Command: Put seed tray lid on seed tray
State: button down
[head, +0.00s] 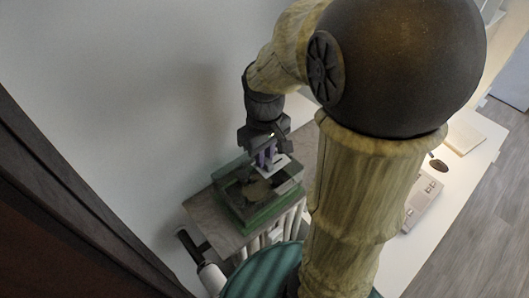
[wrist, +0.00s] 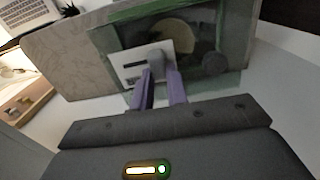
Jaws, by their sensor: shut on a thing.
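The seed tray (head: 262,222) is a green rectangular tray on a small grey-brown top by the wall. The clear seed tray lid (head: 234,174) shows over it; the lid also shows in the wrist view (wrist: 226,28), with a white square patch on it. My gripper (head: 267,157) is above the lid with its purple fingers pointing down. In the wrist view, the fingertips (wrist: 160,72) are close together at a grey knob-like part of the lid. The gripper is shut on the lid. I cannot tell whether the lid rests on the tray rim or is slightly above it.
The grey-brown top (head: 207,212) has a little free room left of the tray. A white desk (head: 448,225) at the right holds an open book (head: 463,138), a dark small object (head: 438,164) and a pale device (head: 422,198). The wall is close behind the tray.

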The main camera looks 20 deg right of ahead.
jog(key=shift+f+b, duration=0.7)
jog(key=shift+f, duration=0.35)
jog(key=c, duration=1.3)
grip_release()
notch_tip(320, 180, up, 17)
jog(key=b, duration=0.2)
jog(key=shift+r, duration=0.2)
